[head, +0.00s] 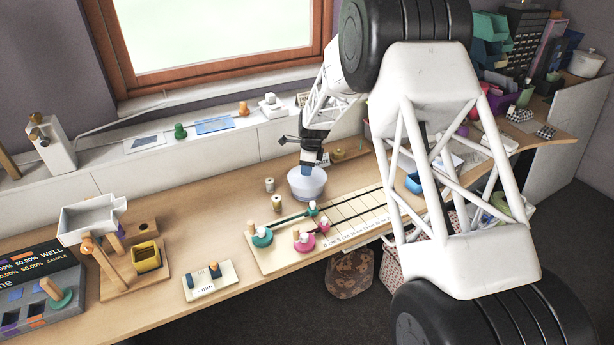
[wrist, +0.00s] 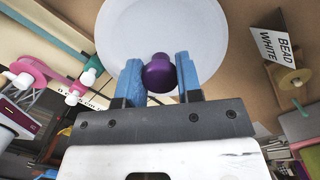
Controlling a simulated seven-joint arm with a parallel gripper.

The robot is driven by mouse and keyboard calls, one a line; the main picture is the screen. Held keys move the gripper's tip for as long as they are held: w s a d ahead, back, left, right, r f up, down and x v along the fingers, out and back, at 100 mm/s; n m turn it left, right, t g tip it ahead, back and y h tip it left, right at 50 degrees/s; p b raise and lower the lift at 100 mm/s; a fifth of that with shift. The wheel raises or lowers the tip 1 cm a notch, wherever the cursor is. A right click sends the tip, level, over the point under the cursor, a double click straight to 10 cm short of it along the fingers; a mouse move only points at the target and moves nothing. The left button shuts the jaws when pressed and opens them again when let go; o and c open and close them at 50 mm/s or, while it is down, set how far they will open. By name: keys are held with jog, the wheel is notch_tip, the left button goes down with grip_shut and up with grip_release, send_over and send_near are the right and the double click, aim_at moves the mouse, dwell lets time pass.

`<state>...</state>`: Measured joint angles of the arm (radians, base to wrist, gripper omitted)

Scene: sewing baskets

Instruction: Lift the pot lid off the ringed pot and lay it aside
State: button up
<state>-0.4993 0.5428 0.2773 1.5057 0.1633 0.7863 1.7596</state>
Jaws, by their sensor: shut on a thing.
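The pot lid (wrist: 195,35) is a pale white disc with a round purple knob (wrist: 159,74), filling the top middle of the wrist view. My gripper (wrist: 158,82) has its blue fingers shut on the knob, one on each side. In the head view my gripper (head: 308,169) points down onto the pale, lavender-white pot with its lid (head: 307,185), near the back of the wooden bench. In the wrist view the lid hides the pot. I cannot tell whether there is a gap between lid and pot, and no ring on the pot is clear.
A white-bead sign (wrist: 275,42) stands beside the lid. A lined board (head: 350,217) with teal (head: 262,238) and pink (head: 304,243) pieces lies in front. Bare bench (head: 215,225) lies left.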

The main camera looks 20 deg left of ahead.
jog(key=shift+r, duration=0.15)
jog(key=shift+r, duration=1.5)
jog(key=shift+s+d+r, duration=0.15)
jog(key=shift+s, duration=0.1)
jog(key=s+d, duration=0.2)
jog(key=s, duration=0.2)
jog(key=s+d+r, duration=0.1)
jog(key=s+d, duration=0.2)
jog(key=s, duration=0.2)
jog(key=s+d, duration=0.2)
jog(key=s, duration=0.2)
jog(key=shift+s+d+r, duration=0.2)
jog(key=shift+s+d, duration=0.05)
jog(key=shift+d, duration=0.05)
jog(key=w+d+f, duration=0.2)
jog(key=w+d, duration=0.1)
jog(key=w+d+f, duration=0.2)
jog(key=w+d, duration=0.1)
jog(key=w, duration=0.1)
jog(key=w+d+f, duration=0.2)
jog(key=w+d, duration=0.1)
jog(key=shift+w+d+f, duration=0.1)
jog(key=shift+w+d, duration=0.15)
jog(key=shift+w, duration=0.15)
jog(key=shift+w, duration=0.1)
